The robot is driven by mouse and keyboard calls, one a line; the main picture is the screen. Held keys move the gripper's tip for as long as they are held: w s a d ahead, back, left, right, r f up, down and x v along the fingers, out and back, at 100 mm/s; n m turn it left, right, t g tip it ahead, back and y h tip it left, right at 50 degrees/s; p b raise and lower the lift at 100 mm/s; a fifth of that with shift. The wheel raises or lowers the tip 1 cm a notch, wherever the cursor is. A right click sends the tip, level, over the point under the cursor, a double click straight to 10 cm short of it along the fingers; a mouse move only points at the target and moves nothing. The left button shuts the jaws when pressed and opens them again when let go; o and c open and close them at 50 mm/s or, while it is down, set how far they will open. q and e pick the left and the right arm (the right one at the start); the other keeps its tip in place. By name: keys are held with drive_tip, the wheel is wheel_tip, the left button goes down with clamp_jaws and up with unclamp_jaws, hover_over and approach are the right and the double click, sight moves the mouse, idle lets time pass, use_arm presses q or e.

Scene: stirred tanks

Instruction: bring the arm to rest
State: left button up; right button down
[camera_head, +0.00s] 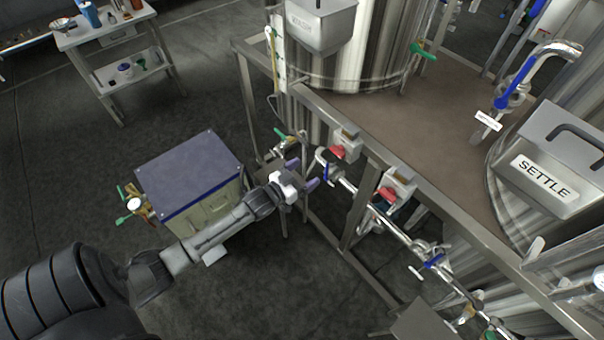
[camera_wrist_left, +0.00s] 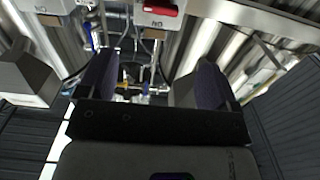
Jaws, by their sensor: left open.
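My left arm reaches in from the lower left in the head view. Its gripper (camera_head: 302,174) is open, with purple fingertips apart, just in front of the pipework on the tank frame. Nothing shows between the fingers. In the left wrist view the two dark fingers of the gripper (camera_wrist_left: 153,85) stand wide apart, with pipes and valves beyond them. Whether the fingertips touch the pipework cannot be told. My right gripper is not in view.
A blue-topped box (camera_head: 188,180) stands on the floor beside my left forearm. A steel tank frame (camera_head: 350,120) with red switches (camera_head: 337,152) and a blue-handled valve (camera_head: 325,173) is close to the gripper. A bench (camera_head: 100,35) stands at the upper left. Dark floor is clear at the left.

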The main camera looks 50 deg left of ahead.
use_arm(q)
drive_tip(key=shift+s, duration=0.3)
idle(0.4)
